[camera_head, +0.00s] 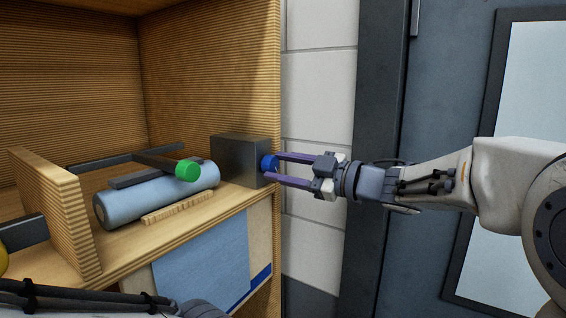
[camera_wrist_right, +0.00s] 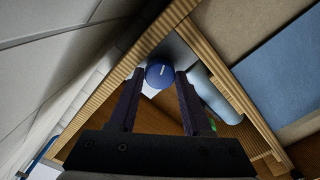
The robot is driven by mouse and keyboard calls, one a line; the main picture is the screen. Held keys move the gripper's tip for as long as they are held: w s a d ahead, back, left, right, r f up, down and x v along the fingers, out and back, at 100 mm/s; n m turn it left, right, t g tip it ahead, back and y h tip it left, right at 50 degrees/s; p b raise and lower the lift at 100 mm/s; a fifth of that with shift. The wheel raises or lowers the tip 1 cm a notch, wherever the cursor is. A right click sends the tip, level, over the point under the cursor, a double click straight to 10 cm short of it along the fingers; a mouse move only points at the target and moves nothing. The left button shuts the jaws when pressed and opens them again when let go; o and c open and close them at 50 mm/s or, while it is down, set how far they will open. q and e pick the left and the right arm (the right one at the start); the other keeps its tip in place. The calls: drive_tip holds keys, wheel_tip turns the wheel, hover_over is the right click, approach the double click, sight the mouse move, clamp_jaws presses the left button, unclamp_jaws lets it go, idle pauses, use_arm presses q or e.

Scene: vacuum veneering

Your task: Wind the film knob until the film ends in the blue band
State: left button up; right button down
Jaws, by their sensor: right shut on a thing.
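The blue film knob (camera_head: 269,164) sits on the side of a dark box (camera_head: 238,157) at the shelf's right end. My right gripper (camera_head: 277,168) is shut on the knob from the right. In the right wrist view, the knob (camera_wrist_right: 160,74) lies between the fingertips (camera_wrist_right: 160,80). The pale blue film roll (camera_head: 150,198) lies on the shelf. The film sheet (camera_head: 200,262) hangs down the front panel. The dark blue band (camera_head: 262,275) shows right of the film's lower corner; my left arm partly hides the film's bottom edge.
A green knob (camera_head: 188,170) on a dark bar stands just above the roll. A wooden strip (camera_head: 178,207) lies in front of it. A wooden upright (camera_head: 62,205) stands at the left. A grey door (camera_head: 440,100) is behind my right arm.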

drive_tip(key=shift+f, duration=0.1)
idle(0.4)
drive_tip(key=shift+c, duration=1.7)
unclamp_jaws()
drive_tip(key=shift+s+d, duration=0.15)
drive_tip(key=shift+d, duration=0.2)
drive_tip(key=b+v, duration=0.4)
drive_tip(key=v, duration=0.5)
drive_tip(key=shift+s+d+b, duration=0.25)
drive_tip(key=shift+d+b, duration=0.05)
